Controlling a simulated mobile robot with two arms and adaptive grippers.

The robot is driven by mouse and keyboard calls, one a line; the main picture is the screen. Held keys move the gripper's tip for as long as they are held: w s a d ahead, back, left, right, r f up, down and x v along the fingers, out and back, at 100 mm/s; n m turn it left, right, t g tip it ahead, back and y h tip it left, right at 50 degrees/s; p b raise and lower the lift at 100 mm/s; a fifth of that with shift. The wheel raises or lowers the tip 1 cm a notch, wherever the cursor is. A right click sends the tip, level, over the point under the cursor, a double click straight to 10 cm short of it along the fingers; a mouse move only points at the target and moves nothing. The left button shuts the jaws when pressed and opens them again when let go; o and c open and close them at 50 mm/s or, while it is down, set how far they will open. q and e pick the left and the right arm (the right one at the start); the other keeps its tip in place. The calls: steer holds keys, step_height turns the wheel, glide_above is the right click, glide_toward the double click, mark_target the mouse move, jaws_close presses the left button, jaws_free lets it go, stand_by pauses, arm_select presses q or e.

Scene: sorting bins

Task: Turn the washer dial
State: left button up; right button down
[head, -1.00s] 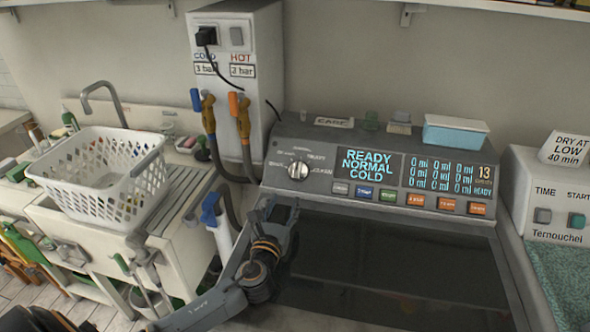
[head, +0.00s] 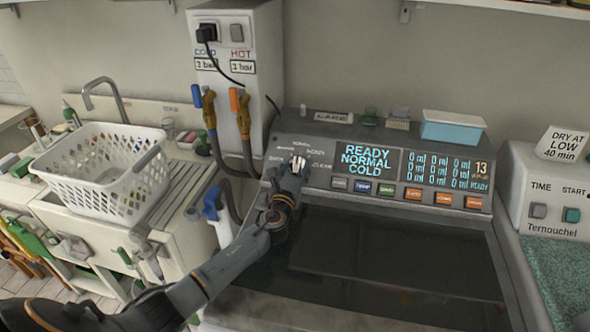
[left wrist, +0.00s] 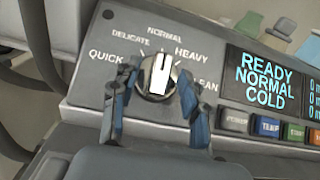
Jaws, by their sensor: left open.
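The washer dial (left wrist: 158,76) is a round knob with a white bar, on the sloped grey washer panel (left wrist: 110,50). In the left wrist view its white bar stands near upright, towards NORMAL. Around it are the labels QUICK, DELICATE, NORMAL, HEAVY and a partly hidden CLEAN. My left gripper (left wrist: 150,95) is open, with one finger on each side of the dial; I cannot tell whether they touch it. In the head view the dial (head: 298,163) shows just beyond my left gripper (head: 291,172). The display (head: 366,159) reads READY NORMAL COLD. My right gripper is not in view.
Coloured buttons (head: 413,193) line the panel's lower edge. Hoses and taps (head: 241,115) hang left of the panel. A white basket (head: 105,175) stands at the left, a blue box (head: 452,130) behind the panel. The dark washer lid (head: 370,260) is clear.

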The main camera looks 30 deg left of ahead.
arm_select(q)
steer(key=shift+c, duration=1.1)
jaws_close()
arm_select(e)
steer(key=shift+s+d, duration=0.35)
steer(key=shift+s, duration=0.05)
arm_select(q)
steer(key=shift+d+n+y, duration=0.1)
steer(key=shift+n+y, duration=0.2)
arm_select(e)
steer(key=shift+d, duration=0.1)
arm_select(q)
steer(key=n+y, duration=0.1)
steer(key=n, duration=0.1)
steer(key=n+g+y+b, duration=0.1)
steer(key=n, duration=0.1)
steer(key=n+g+y, duration=0.1)
steer(key=n+y, duration=0.1)
steer(key=shift+w+d, duration=0.1)
steer(key=shift+d, duration=0.2)
steer(key=shift+w+r+n+g+y+b, duration=0.1)
steer(key=shift+n+g+y+b, duration=0.15)
steer(key=shift+n+g+y, duration=0.55)
steer(key=shift+n+g+y+b, duration=0.1)
steer(key=shift+n+g+b, duration=0.3)
steer(key=shift+n, duration=0.9)
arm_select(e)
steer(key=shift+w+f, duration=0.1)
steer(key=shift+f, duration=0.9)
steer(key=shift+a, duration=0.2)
